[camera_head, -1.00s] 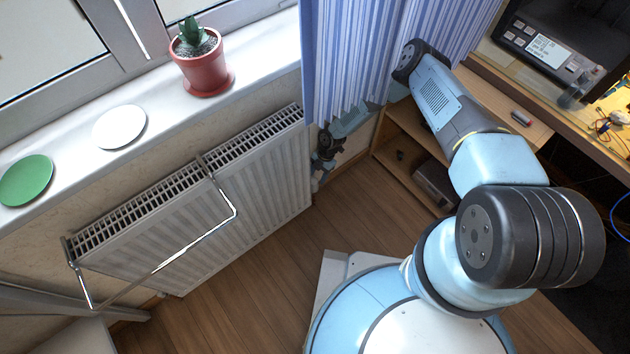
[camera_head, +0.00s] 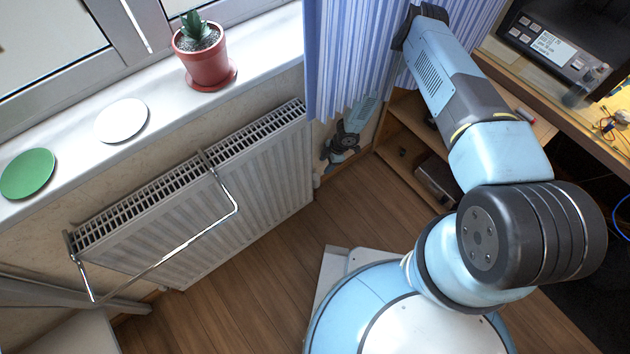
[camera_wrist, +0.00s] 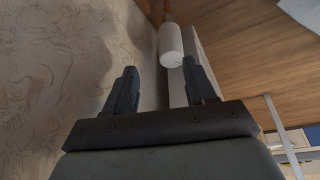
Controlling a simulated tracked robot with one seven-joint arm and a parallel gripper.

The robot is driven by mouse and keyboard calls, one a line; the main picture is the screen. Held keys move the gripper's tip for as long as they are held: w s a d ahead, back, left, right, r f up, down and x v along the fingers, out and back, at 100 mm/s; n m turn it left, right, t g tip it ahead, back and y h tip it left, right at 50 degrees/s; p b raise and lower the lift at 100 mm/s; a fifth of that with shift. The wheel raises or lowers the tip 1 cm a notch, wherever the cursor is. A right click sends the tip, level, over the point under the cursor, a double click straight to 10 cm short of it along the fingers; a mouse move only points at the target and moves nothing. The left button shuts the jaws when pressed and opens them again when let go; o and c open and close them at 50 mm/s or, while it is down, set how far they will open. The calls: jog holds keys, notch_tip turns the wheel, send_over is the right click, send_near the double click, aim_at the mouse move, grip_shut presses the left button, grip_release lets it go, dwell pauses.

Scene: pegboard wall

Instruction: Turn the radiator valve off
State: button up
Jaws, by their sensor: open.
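The radiator valve has a white cylindrical knob (camera_wrist: 172,45), seen in the wrist view beyond the fingertips, slightly right of the middle of the gap. A reddish-brown pipe shows at its far end. My gripper (camera_wrist: 159,68) is open, with nothing between its dark fingers. The knob looks apart from both fingers. In the head view my gripper (camera_head: 340,150) is low beside the curtain, right of the white radiator (camera_head: 215,190). A small pale part of the valve (camera_head: 317,180) shows at the radiator's right end; the rest is hard to make out.
A metal rail (camera_head: 165,262) stands out from the radiator's front. The windowsill above holds a potted plant (camera_head: 207,68), a white disc (camera_head: 122,120) and a green disc (camera_head: 27,174). A blue striped curtain (camera_head: 335,60) hangs by my arm. A wooden shelf unit (camera_head: 405,125) stands right.

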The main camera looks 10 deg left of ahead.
aim_at(315, 181)
jog(key=shift+m+g, duration=0.3)
jog(key=shift+m, duration=0.2)
jog(key=x, duration=0.4)
jog(key=s+x, duration=0.1)
jog(key=x, duration=0.7)
jog(key=shift+s+a, duration=0.15)
jog(key=shift+s, duration=0.1)
jog(key=c, duration=0.7)
